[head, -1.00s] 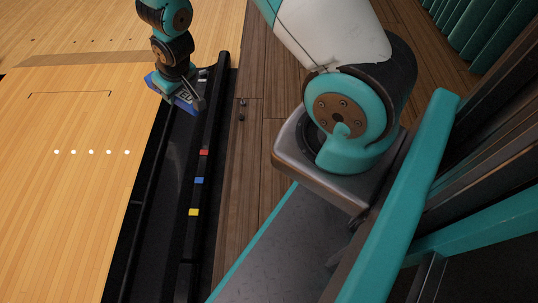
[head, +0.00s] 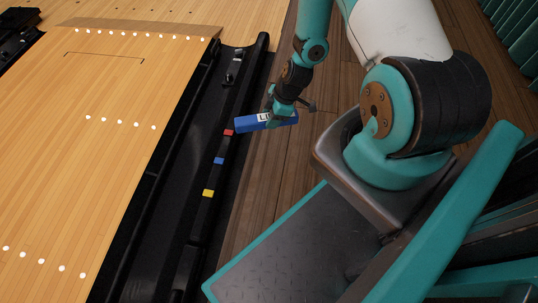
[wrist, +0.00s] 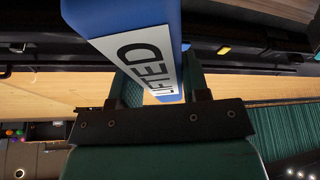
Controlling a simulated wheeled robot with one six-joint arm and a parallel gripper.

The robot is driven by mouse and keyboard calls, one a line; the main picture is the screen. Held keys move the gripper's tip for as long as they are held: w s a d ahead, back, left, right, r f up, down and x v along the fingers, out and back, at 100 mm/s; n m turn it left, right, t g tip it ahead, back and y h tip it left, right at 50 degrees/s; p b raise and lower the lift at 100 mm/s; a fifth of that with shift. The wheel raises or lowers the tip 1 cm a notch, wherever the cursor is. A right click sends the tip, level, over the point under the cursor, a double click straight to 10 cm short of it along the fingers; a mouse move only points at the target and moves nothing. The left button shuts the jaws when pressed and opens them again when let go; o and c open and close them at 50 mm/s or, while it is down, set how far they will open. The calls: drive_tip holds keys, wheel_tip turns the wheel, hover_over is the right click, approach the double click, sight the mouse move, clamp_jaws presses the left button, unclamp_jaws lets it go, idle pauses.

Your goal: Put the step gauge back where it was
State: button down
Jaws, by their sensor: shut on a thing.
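The step gauge appears as a blue block (head: 246,123) with a white label, held above the edge between the gutter and the dark wooden floor. My gripper (head: 276,116) is shut on it, coming down from above. The block's far end and underside are hidden in the wrist view. I cannot tell from these frames how high it is above the floor.
A dark gutter (head: 165,215) runs along the lane (head: 80,160). Its right rail carries a red marker (head: 229,132), a blue marker (head: 219,161) and a yellow marker (head: 208,193). Dark wooden floor (head: 330,85) lies right of the rail and looks clear.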

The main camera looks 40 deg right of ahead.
sight(267, 155)
wheel_tip(267, 155, down, 20)
drive_tip(key=b, duration=1)
drive_tip(key=shift+r+b, duration=0.2)
drive_tip(key=shift+b, duration=0.15)
drive_tip(key=shift+r, duration=0.1)
drive_tip(key=c, duration=0.6)
unclamp_jaws()
